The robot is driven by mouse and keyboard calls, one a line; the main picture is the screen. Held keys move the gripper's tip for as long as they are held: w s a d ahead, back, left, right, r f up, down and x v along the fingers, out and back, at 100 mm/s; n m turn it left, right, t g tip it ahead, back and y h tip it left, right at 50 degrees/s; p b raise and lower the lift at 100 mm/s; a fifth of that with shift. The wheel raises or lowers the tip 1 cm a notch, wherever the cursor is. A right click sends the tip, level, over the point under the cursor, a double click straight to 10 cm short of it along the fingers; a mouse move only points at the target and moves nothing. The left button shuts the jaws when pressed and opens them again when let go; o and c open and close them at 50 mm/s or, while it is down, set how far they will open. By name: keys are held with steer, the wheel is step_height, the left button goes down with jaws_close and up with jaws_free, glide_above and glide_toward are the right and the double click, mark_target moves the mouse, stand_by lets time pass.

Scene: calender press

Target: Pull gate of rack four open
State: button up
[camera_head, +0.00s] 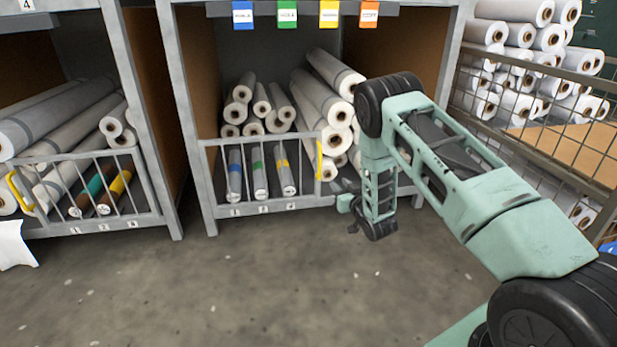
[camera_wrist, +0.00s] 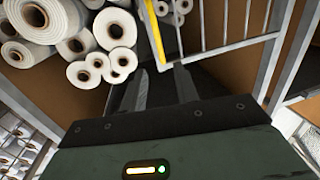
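A sign with a 4 (camera_head: 27,5) is at the top of the left rack. That rack's gate (camera_head: 98,224) stands across its lower front, with a yellow handle (camera_head: 20,192) at its left end. My gripper (camera_wrist: 162,78) is open, its two dark fingers apart with nothing between them. In the head view it is low at the middle rack, right of that rack's gate (camera_head: 265,206) and yellow handle (camera_head: 318,160), away from the left rack's gate. In the wrist view a yellow handle (camera_wrist: 154,32) with gate bars lies just beyond the fingertips; contact does not show.
White rolls (camera_head: 325,100) fill the middle rack, under coloured tags (camera_head: 287,14). More rolls (camera_head: 70,125) lie in the left rack. A wire-mesh cage (camera_head: 550,125) with stacked rolls stands at the right. The floor (camera_head: 220,290) in front of the racks is clear.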

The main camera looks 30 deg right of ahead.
mark_target(320, 164)
steer(key=shift+w+d+f+b, duration=0.3)
steer(key=shift+w+b, duration=1.25)
steer(key=shift+w, duration=1.4)
steer(key=shift+w+d+f+b, duration=0.3)
steer(key=shift+w+b, duration=1.3)
steer(key=shift+w, duration=1.35)
steer(key=shift+w+d+f+b, duration=0.15)
steer(key=shift+w+d+b, duration=0.25)
steer(key=shift+w+b, duration=1.85)
steer(key=shift+w+p, duration=0.7)
steer(key=shift+c, duration=0.3)
jaws_close()
